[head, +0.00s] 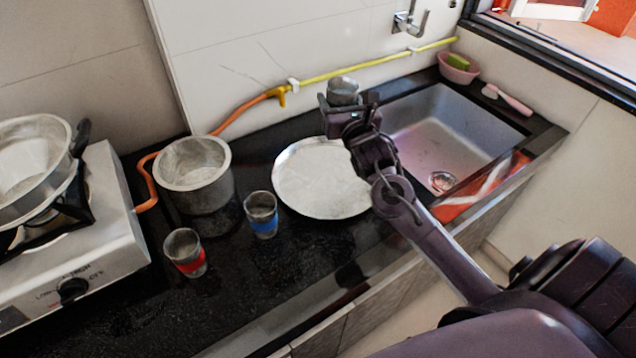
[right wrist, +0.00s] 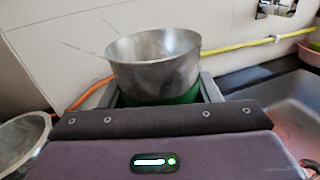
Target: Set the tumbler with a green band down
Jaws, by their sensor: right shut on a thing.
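My right gripper (head: 345,104) is shut on a grey metal tumbler (head: 343,86). In the right wrist view the tumbler (right wrist: 153,66) stands upright between the fingers, and its green band (right wrist: 160,97) shows just above the gripper body. In the head view the band is hidden by the gripper. The gripper and tumbler appear over the counter, between the round metal plate and the sink. I cannot tell the exact height of the tumbler's base. My left gripper is not in view.
A blue-banded tumbler (head: 261,215) and a red-banded tumbler (head: 185,253) stand on the black counter (head: 262,290). A metal pot (head: 195,175), a round plate (head: 321,178) and a stove (head: 80,240) are nearby. The sink (head: 450,135) lies right.

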